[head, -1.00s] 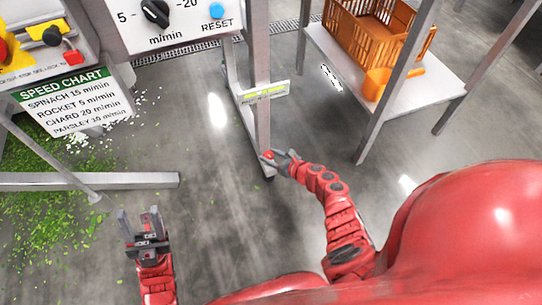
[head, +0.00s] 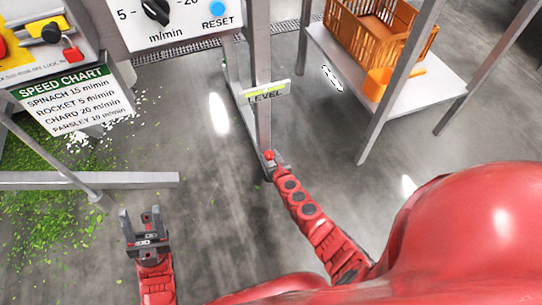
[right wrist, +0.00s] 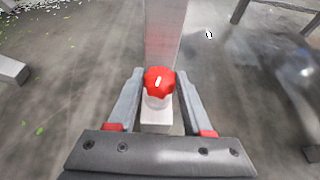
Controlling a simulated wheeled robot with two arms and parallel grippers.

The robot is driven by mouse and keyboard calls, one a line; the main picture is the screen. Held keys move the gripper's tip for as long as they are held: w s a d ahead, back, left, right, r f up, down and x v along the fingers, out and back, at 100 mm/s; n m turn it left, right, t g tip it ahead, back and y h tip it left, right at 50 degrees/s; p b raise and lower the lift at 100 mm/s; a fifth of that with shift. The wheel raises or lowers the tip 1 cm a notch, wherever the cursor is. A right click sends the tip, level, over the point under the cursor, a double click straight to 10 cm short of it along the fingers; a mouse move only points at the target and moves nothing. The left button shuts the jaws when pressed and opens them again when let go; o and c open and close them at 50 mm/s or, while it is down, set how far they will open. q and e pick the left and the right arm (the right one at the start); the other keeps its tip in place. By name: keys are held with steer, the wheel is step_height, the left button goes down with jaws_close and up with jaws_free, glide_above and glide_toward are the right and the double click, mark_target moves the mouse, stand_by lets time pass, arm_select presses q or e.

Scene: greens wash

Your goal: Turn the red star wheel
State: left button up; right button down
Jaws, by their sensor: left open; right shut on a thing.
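The red star wheel (right wrist: 159,80) has a scalloped rim and a white mark on its face. It sits low on the grey post, and a small red part of it shows in the head view (head: 269,155). My right gripper (right wrist: 160,88) has one finger on each side of the wheel and is shut on it. In the head view my right gripper (head: 273,162) is small and partly hides the wheel. My left gripper (head: 141,213) is open and empty above the floor at the lower left.
The post (head: 263,125) carries a LEVEL gauge (head: 266,92). A panel with a dial (head: 156,12) and a blue RESET button (head: 217,8) stands above. A metal beam (head: 120,180) crosses at left over spilled greens. An orange crate (head: 360,35) stands on a shelf at right.

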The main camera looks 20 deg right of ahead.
steer(key=m+h, duration=0.1)
steer(key=h, duration=0.1)
steer(key=a+m+h, duration=0.1)
steer(key=m+h, duration=0.1)
steer(key=shift+w+m+g, duration=0.1)
steer(key=shift+m+g, duration=0.2)
steer(key=shift+g, duration=0.1)
steer(key=shift+m+g+h, duration=0.8)
steer(key=shift+m+h, duration=0.8)
steer(key=shift+h, duration=0.1)
steer(key=shift+w+h, duration=0.1)
steer(key=shift+h, duration=0.2)
steer(key=shift+c, duration=1.6)
jaws_free()
